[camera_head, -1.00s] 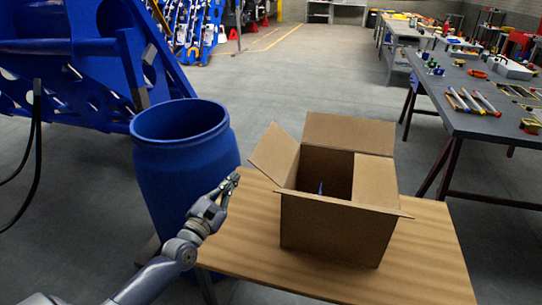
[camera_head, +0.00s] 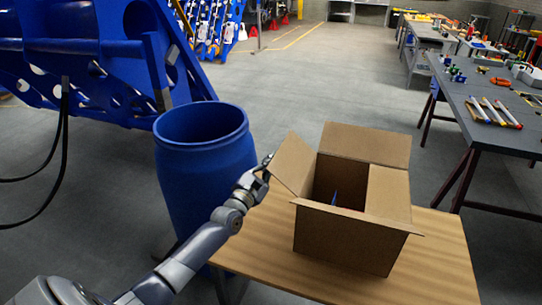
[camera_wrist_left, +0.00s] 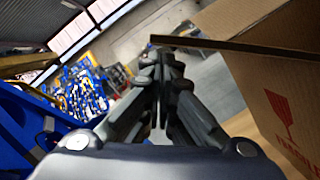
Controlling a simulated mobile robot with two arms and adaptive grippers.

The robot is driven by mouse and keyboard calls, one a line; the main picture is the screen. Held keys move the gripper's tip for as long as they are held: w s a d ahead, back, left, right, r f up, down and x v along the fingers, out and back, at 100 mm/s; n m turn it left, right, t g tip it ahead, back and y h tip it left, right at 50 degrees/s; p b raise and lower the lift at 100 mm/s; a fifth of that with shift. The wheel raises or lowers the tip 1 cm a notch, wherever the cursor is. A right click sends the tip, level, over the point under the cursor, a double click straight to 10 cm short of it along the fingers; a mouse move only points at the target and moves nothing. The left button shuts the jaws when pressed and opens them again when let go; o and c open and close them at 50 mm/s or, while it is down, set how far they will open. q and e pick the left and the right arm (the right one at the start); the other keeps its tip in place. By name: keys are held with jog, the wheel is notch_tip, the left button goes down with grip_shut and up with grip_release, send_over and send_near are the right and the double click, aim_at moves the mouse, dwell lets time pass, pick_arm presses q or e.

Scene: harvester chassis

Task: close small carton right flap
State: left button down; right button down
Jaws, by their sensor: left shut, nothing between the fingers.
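The small cardboard carton (camera_head: 345,240) stands on the wooden table with its top partly open. Its left-hand flap (camera_head: 294,163) is raised and leans outward. A panel on the right (camera_head: 388,192) lies over the right part of the opening, and the back flap (camera_head: 366,143) stands up. The front flap sticks out toward me. My left gripper (camera_head: 267,163) is shut and empty, close beside the outer side of the left-hand flap; contact is unclear. In the left wrist view its fingers (camera_wrist_left: 161,98) are together, beside the flap's edge (camera_wrist_left: 235,46). My right gripper is out of view.
A blue barrel (camera_head: 205,150) stands left of the table, close behind my left arm. The table (camera_head: 440,265) is bare around the carton. A small blue thing shows inside the carton. A workbench with tools (camera_head: 500,135) is at the right.

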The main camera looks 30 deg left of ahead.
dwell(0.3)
pick_arm(q)
jog(key=shift+r, duration=0.15)
jog(key=shift+w+d+r+m+p, duration=0.15)
jog(key=shift+r+m+p, duration=0.15)
jog(key=shift+m+p, duration=0.15)
